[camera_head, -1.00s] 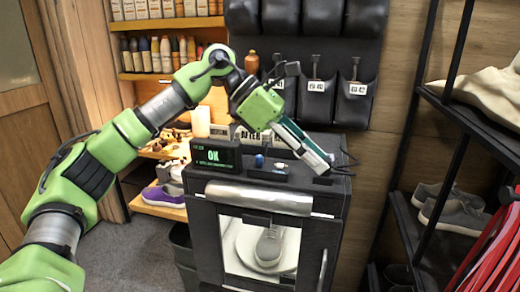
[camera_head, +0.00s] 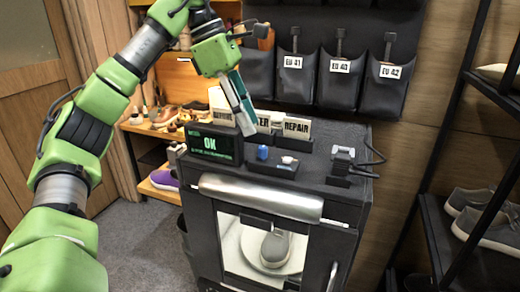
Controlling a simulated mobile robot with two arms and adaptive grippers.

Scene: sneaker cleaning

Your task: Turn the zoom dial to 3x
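A black box-shaped station (camera_head: 325,200) stands in the middle, with a lit display (camera_head: 211,145) reading "OK" on its top. Beside the display is a small panel (camera_head: 272,168) with a blue knob (camera_head: 262,152) and a small white-topped control (camera_head: 288,160). I cannot tell which one is the zoom dial, and no 3x mark is readable. My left gripper (camera_head: 246,128) points down over the station top, left of and above the blue knob, apart from it. Its fingers show edge-on, so their opening is unclear. My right gripper is out of view.
Label blocks (camera_head: 297,128) stand behind the panel. A grey-white fitting (camera_head: 343,155) with a black cable is on the station's right top. A grey sneaker (camera_head: 275,247) shows in the window below. Black pockets hang behind; a shoe rack is at the right.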

